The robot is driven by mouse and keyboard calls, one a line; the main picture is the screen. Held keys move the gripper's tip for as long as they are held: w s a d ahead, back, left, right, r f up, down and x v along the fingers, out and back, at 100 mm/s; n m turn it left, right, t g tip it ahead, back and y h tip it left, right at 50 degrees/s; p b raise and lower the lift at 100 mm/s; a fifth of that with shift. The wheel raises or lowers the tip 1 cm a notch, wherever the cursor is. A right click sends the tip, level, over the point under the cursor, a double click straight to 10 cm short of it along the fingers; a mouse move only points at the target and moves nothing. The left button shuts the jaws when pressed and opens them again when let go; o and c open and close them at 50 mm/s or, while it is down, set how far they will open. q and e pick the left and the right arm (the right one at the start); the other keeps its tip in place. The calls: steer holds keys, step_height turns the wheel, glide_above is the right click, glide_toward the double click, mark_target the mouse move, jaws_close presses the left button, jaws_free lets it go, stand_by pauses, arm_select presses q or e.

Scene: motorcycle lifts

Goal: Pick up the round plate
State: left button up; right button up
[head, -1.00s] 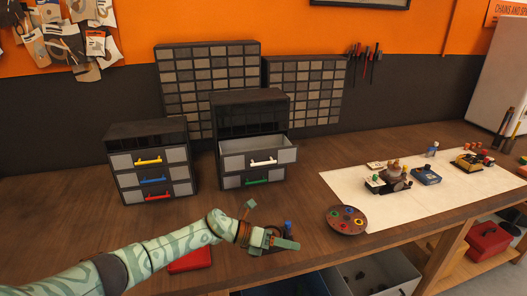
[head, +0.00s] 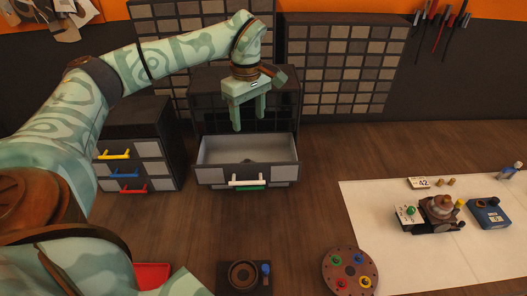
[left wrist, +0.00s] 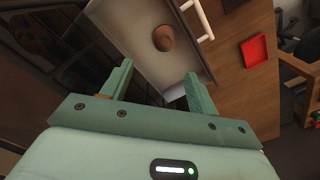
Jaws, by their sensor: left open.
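A brown round disc (head: 350,273) with several coloured knobs lies flat on the table at the front, left of the white sheet. A small brown round piece (left wrist: 163,38) lies inside the open drawer (head: 222,149); in the head view it shows only as a dark shape (head: 262,161). I cannot tell for certain which of the two is the round plate. My left gripper (head: 249,122) points down above the back of the open drawer. It is open and empty, and its fingers also show in the left wrist view (left wrist: 158,70). My right gripper is not in view.
A small drawer cabinet (head: 134,150) stands at the left, its drawers shut. A dark square block (head: 241,277) with a round recess lies at the front. A white sheet (head: 395,255) at the right carries small parts. A red tray (head: 151,276) lies front left.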

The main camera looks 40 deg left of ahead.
arm_select(q)
glide_toward(247, 161)
steer(key=s, duration=0.2)
step_height(247, 161, down, 2)
steer(key=shift+w+d+f+b, duration=0.1)
steer(key=shift+w+f+b, duration=0.05)
steer(key=shift+f+b, duration=0.15)
steer(key=shift+w+d+f, duration=0.2)
steer(key=shift+w+f, duration=0.85)
steer(key=shift+f, duration=0.2)
steer(key=shift+s+a+f, duration=0.15)
steer(key=shift+s+f, duration=0.15)
steer(key=shift+f, duration=0.4)
step_height(247, 161, down, 3)
steer(key=shift+f, duration=0.25)
steer(key=shift+w+f, duration=0.1)
steer(key=shift+f, duration=0.05)
steer(key=shift+a, duration=0.1)
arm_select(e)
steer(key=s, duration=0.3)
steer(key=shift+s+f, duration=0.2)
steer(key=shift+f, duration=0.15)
arm_select(q)
steer(key=c, duration=0.7)
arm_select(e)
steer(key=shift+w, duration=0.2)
